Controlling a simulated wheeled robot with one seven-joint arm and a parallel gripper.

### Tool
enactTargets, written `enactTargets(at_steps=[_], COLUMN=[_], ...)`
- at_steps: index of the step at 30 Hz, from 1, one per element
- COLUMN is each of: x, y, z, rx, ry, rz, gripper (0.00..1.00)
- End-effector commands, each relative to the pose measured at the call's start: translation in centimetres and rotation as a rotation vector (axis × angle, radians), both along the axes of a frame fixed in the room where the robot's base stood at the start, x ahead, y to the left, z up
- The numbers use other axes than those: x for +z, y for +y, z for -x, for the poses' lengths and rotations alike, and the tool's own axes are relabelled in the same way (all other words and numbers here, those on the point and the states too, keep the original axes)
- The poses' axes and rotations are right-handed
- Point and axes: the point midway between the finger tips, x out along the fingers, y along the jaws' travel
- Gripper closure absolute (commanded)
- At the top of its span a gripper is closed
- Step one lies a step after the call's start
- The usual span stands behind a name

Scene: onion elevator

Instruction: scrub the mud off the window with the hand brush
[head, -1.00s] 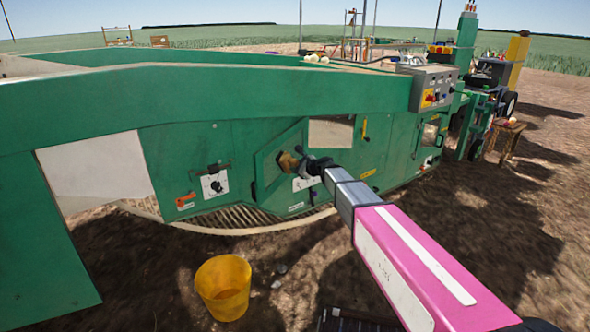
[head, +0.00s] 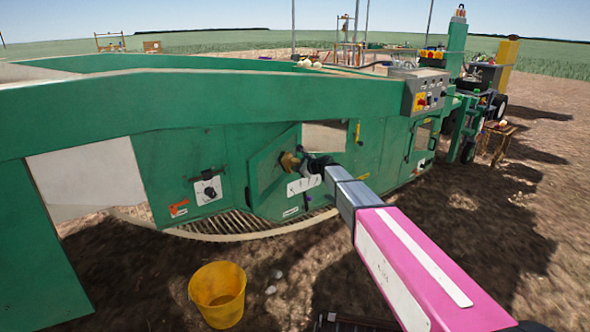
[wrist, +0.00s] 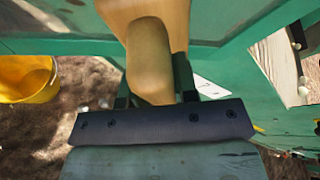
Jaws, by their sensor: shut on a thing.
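My gripper (head: 304,163) is shut on a wooden hand brush (head: 289,162), in front of the green machine's side. In the wrist view the brush's tan handle (wrist: 149,60) sits between my dark fingers (wrist: 153,88); its bristles are not clear. I cannot tell whether these lumps are mud, or whether brush and window touch.
A yellow bucket (head: 217,294) stands on the soil in front of the machine. A larger pale pane (head: 88,178) is at the left, a control box (head: 426,93) at upper right. A wooden stool (head: 497,141) stands far right. Open soil lies in front.

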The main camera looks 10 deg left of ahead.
Motion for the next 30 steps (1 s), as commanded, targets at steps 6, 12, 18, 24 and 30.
enactTargets(at_steps=[6, 12, 18, 24, 30], x=[0.0, 0.0, -0.1, -0.2, -0.2], y=[-0.2, -0.5, -1.1, -1.6, -1.9], z=[-1.1, -2.0, -3.6, -4.8, -4.6], rx=[-0.001, 0.0, -0.002, -0.003, -0.004], ry=[0.0, -0.001, -0.003, -0.004, -0.005], rz=[-0.002, 0.0, 0.002, 0.005, 0.007], gripper=[0.91, 0.91, 0.94, 1.0, 1.0])
